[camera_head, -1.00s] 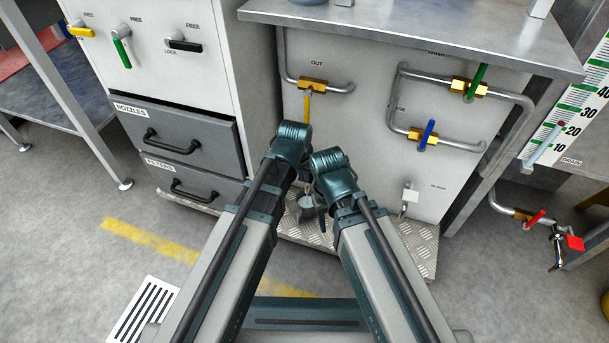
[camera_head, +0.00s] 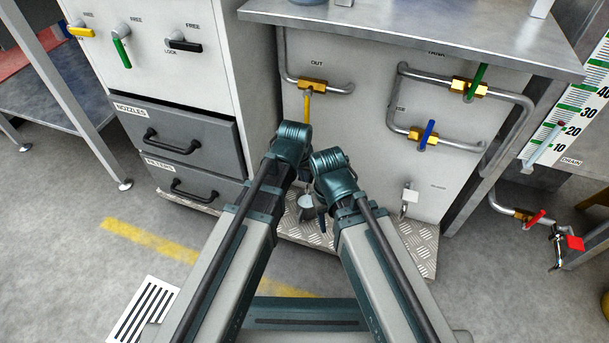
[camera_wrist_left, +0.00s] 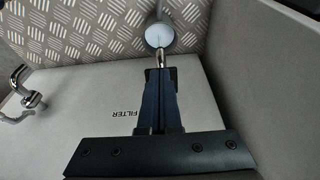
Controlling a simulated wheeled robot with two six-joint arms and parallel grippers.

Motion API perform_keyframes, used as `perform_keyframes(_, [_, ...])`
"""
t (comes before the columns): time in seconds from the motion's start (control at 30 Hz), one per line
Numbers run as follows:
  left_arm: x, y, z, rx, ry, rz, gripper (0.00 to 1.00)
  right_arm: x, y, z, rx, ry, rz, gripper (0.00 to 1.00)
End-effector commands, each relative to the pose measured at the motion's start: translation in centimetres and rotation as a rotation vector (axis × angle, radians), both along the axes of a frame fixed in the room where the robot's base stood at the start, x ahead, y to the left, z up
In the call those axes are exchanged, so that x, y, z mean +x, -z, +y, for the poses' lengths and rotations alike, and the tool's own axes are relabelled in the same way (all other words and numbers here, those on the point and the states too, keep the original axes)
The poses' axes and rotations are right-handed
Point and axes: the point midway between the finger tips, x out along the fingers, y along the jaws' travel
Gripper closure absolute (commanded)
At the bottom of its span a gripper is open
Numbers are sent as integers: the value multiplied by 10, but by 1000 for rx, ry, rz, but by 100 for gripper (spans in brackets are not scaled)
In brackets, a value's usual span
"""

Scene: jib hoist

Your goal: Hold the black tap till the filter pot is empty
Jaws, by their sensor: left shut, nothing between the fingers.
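My left gripper (camera_wrist_left: 160,74) is shut and empty in the left wrist view, its fingertips over a dark piece with a short metal spout (camera_wrist_left: 160,58). That piece may be the black tap; the fingers hide most of it. A pale round vessel (camera_wrist_left: 160,35) stands beyond the spout on the tread plate. I cannot tell how much liquid is in it. A panel lettered FILTER (camera_wrist_left: 160,103) lies behind the fingers. In the head view, my arms cover much of this place, and a small grey shape (camera_head: 306,203) shows between them.
Yellow (camera_head: 307,106), blue (camera_head: 427,135) and green (camera_head: 476,82) valve handles sit on pipes ahead. A small metal spout (camera_wrist_left: 20,75) is at the left in the wrist view. A grey wall (camera_wrist_left: 265,85) stands close on the right there. Dark drawers (camera_head: 178,135) are at the left.

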Motion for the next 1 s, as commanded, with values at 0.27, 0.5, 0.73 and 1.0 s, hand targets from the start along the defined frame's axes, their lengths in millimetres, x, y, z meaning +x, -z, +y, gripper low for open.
perform_keyframes(0.27, [0, -3, 0, 0, 0, 0, 100, 0, -3, 0, 0, 0, 0, 50])
perform_keyframes(0.5, [0, -15, 0, 0, 0, 0, 100, 0, -15, 0, 0, 0, 0, 50])
perform_keyframes(0.73, [0, -16, 0, 0, 0, 0, 100, 0, -16, 0, 0, 0, 0, 50])
perform_keyframes(1.0, [0, -17, 0, 0, 0, 0, 100, 0, -18, 0, 0, 0, 1, 50])
